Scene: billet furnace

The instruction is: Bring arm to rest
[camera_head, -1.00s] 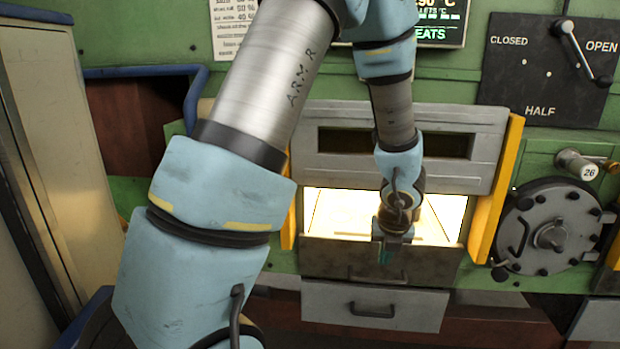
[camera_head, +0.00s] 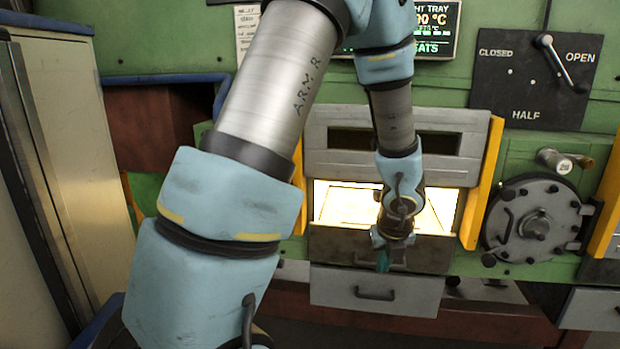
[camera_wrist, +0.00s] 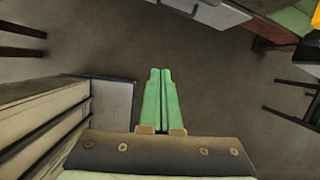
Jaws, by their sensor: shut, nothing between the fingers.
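My arm crosses the middle of the head view, with the upper links large at the left and the wrist hanging in front of the furnace (camera_head: 460,135). My gripper (camera_head: 383,262) points down in front of the tray front below the lit opening. In the wrist view my gripper (camera_wrist: 161,75) shows as two green fingers pressed together, with nothing between them. The floor (camera_wrist: 215,85) lies below the fingertips.
The furnace opening (camera_head: 335,203) glows between yellow side guards (camera_head: 481,185). A grey drawer (camera_head: 420,297) sits below it. A round hatch (camera_head: 530,222) and lever panel (camera_head: 530,85) are at the right. A cabinet (camera_head: 75,150) stands at the left. The floor below my gripper is clear.

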